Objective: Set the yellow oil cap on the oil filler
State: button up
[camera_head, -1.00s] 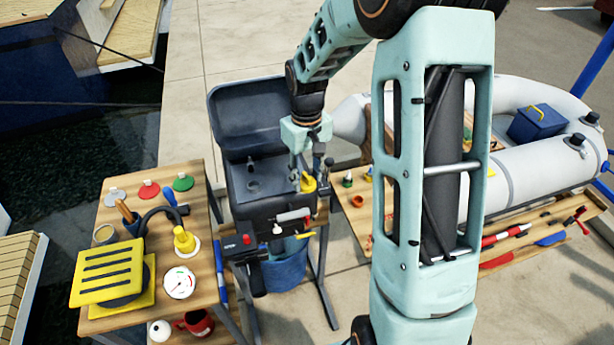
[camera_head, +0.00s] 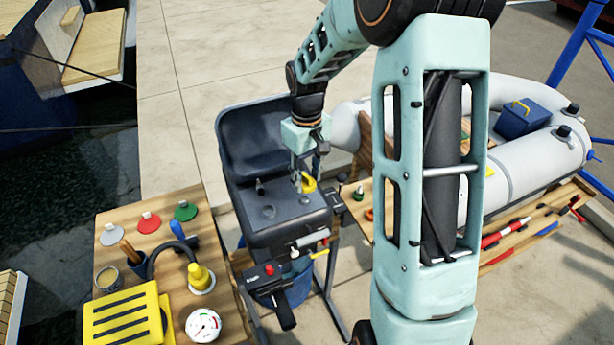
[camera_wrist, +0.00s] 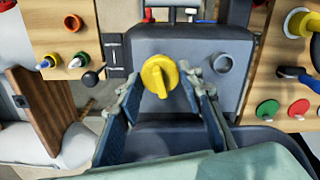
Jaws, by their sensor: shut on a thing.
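The yellow oil cap (camera_head: 309,185) is at my gripper's tips, over the right part of the dark grey engine top (camera_head: 290,222). In the wrist view the cap (camera_wrist: 158,72) shows its raised grip bar between my gripper's fingers (camera_wrist: 162,84), which are shut on it. I cannot tell whether the cap touches the engine top. Whether this is the oil filler is unclear; any opening under the cap is hidden.
The raised engine cover (camera_head: 250,135) stands behind my gripper. A small dark post (camera_head: 259,187) stands on the engine top. The left wooden table (camera_head: 140,240) holds coloured caps, a yellow-capped bottle (camera_head: 201,276) and a gauge (camera_head: 203,325). A grey inflatable boat (camera_head: 520,165) is at right.

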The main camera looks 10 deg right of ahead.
aim_at(305, 199)
jog(key=shift+w+a, duration=0.2)
jog(key=shift+w, duration=0.2)
jog(key=shift+f+b, duration=2.05)
jog(key=shift+f, duration=0.85)
jog(key=shift+f+b, duration=0.55)
jog(key=shift+f, duration=0.1)
jog(key=o, duration=0.5)
jog(key=shift+o, duration=0.7)
jog(key=shift+r+p, duration=3.9)
jog(key=shift+r, duration=1.65)
